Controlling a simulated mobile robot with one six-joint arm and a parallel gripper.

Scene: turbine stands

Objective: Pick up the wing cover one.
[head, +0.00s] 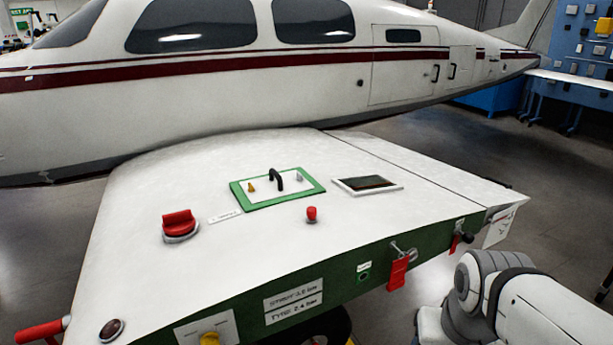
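A green-edged white panel (257,202) with a black arched handle (276,180) lies on the top of the white wing. It looks like a wing cover, but I cannot read a number on it. A small yellow part and a small grey part stand on either side of the handle. To its right is a white-framed rectangle (343,187) with a dark inside; I cannot tell whether it is an opening. My gripper is out of view; only links of my arm show at the lower right, apart from the panel.
The aircraft body (250,85) stands behind. Grey floor is clear at right.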

